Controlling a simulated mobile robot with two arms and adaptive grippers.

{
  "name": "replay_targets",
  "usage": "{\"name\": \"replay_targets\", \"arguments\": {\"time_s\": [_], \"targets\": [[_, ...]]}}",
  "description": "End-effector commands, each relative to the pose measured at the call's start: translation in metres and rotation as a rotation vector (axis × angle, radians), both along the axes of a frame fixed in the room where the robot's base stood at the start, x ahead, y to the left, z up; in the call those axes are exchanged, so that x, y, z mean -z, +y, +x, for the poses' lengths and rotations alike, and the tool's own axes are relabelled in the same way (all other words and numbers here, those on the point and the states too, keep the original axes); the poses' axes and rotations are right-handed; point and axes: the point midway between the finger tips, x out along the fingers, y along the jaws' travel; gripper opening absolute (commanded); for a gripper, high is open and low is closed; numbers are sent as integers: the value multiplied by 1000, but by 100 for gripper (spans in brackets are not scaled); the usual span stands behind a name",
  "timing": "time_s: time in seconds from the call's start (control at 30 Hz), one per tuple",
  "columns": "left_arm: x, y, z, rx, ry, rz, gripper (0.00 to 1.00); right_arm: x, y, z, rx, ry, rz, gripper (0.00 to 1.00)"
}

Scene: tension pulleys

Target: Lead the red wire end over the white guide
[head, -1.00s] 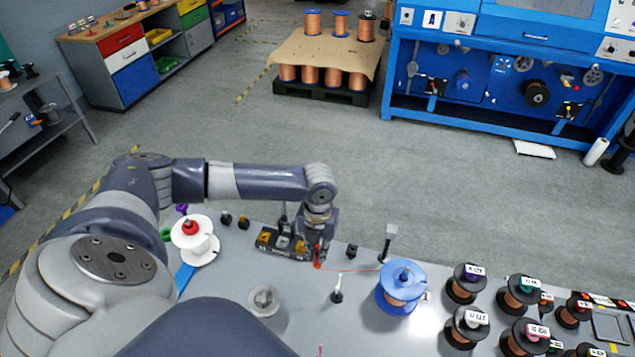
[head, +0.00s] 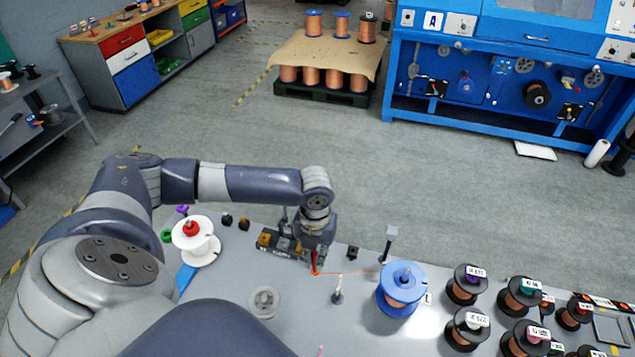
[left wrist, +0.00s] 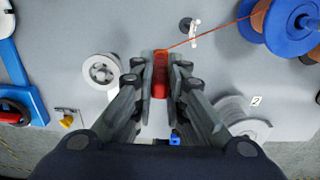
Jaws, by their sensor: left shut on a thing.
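The red wire end (left wrist: 160,80) is a red tab held between the fingers of my left gripper (left wrist: 160,65). In the head view the left gripper (head: 315,265) is above the table, left of the white guide (head: 338,290), and the red end shows at its fingertips. A thin red wire runs from the blue spool (head: 403,278) to the gripper. My right gripper is out of view.
A round grey disc (head: 265,301) lies on the table (head: 225,285) left of the guide. A white spool (head: 200,247) with a red knob stands at the left. Several labelled copper spools (head: 467,285) crowd the right. A grey-topped post (head: 389,240) stands behind the blue spool.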

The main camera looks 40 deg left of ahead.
Motion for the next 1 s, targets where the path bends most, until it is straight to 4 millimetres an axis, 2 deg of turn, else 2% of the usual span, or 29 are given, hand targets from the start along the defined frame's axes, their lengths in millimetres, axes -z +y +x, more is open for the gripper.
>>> {"name": "replay_targets", "arguments": {"time_s": [0.13, 0.5, 0.83, 1.0], "targets": [[0, -2, -7, 0, 0, 0, 0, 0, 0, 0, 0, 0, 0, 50], [1, -3, -8, -1, 0, 0, 0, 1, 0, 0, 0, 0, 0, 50], [27, -3, -8, 0, 1, 0, 0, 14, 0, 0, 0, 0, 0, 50], [30, -3, -8, -1, 0, 0, 0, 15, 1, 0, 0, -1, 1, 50]]}}
